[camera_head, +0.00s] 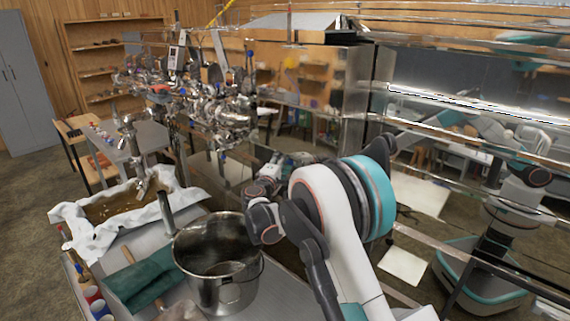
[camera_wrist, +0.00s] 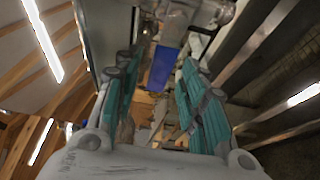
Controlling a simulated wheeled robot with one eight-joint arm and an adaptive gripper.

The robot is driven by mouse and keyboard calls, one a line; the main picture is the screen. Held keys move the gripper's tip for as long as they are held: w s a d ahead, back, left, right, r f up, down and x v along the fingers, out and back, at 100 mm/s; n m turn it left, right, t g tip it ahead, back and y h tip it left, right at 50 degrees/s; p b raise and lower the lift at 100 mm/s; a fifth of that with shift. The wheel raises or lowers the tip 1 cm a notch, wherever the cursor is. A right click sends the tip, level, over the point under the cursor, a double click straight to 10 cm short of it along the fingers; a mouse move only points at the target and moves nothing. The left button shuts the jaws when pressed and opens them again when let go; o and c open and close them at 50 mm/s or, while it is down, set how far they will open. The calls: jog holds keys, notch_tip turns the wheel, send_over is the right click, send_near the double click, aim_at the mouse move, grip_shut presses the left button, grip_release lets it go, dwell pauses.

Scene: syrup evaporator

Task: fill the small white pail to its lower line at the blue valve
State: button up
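In the wrist view, a blue piece (camera_wrist: 163,67), perhaps the blue valve's handle, hangs below a shiny metal fitting (camera_wrist: 195,14). My gripper (camera_wrist: 160,80) is open, with its two teal-padded fingers on either side of the blue piece in the picture. I cannot tell whether the blue piece is between the fingertips or beyond them. No contact shows. In the head view, my arm reaches toward the evaporator's side, and its end is small and partly hidden by my own links. I cannot make out a small white pail in either view.
A large steel pot (camera_head: 218,290) stands on the metal bench, close to my arm. Left of it are a green cloth (camera_head: 140,279) and a cloth-lined tray (camera_head: 84,236). Crowded metal fittings (camera_head: 215,115) stand behind. Reflective steel rails (camera_head: 470,105) run along the right.

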jog(key=shift+x, duration=0.95)
grip_shut()
